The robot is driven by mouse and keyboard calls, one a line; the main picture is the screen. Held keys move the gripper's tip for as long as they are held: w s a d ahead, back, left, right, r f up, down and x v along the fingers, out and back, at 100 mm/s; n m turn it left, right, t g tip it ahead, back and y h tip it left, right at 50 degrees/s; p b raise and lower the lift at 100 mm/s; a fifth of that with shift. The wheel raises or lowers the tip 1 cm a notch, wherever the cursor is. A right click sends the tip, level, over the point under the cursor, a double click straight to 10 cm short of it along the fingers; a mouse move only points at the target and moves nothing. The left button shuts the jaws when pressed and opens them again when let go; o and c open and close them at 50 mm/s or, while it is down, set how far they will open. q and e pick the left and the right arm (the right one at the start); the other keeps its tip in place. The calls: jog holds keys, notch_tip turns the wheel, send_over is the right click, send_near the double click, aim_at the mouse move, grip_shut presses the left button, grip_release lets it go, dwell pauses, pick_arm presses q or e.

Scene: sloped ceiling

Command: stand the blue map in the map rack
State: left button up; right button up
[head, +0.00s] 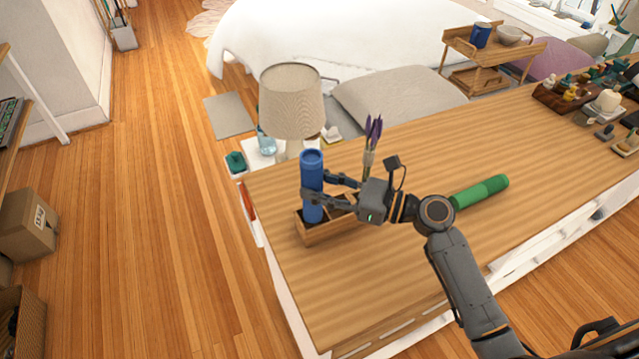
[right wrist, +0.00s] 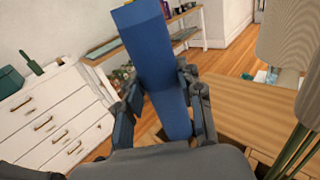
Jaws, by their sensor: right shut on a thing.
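The blue map (head: 312,172) is a rolled blue tube, upright in the head view. My right gripper (head: 316,192) is shut around it, one finger on each side. In the right wrist view the blue map (right wrist: 155,60) stands between the two fingers (right wrist: 165,105) and looks tilted. The map rack (head: 334,231) is a low wooden box with compartments near the table's left end. The map's lower end is at the rack's left compartment; whether it touches the bottom is hidden. My left gripper is in neither view.
A green rolled tube (head: 480,191) lies on the wooden table (head: 400,270), right of my right arm. Purple flowers (head: 371,145) stand just behind the rack. A lamp (head: 291,100) stands beyond the table's far left corner. Candles and small items fill the far right end.

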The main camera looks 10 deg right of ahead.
notch_tip(320, 180, down, 2)
jog(key=shift+f+b, duration=0.1)
jog(key=shift+b, duration=0.45)
jog(key=shift+f+b, duration=0.75)
jog(key=shift+f, duration=0.35)
jog(key=o, duration=1.2)
jog(key=v, duration=1.2)
